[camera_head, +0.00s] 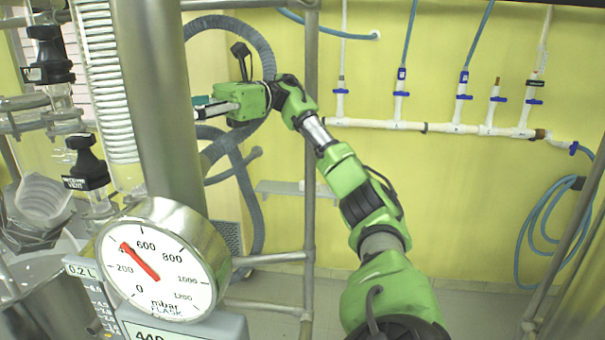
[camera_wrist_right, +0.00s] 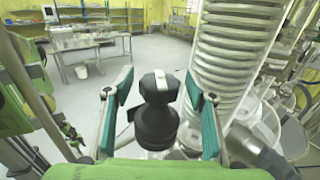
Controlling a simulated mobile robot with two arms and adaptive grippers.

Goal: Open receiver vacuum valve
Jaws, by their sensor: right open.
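My right gripper (camera_head: 203,108) is on the far side of the steel column in the head view, pointing left, with its tips partly hidden by the column. In the right wrist view the gripper (camera_wrist_right: 158,90) is open. Its two teal-padded fingers stand either side of a black valve knob (camera_wrist_right: 157,122) with a white mark on top, and gaps show beside it. I cannot read a label on this knob. The head view shows two other black valve knobs on glassware, an upper one (camera_head: 50,55) and a lower one (camera_head: 86,165) with a small label. My left gripper is not in view.
A glass coil condenser (camera_wrist_right: 232,55) stands close right of the fingers. A steel column (camera_head: 165,110) and a pressure gauge (camera_head: 160,262), its red needle near 400, stand in front. A grey corrugated hose (camera_head: 262,50) loops around my right gripper. A table (camera_wrist_right: 88,48) stands farther back.

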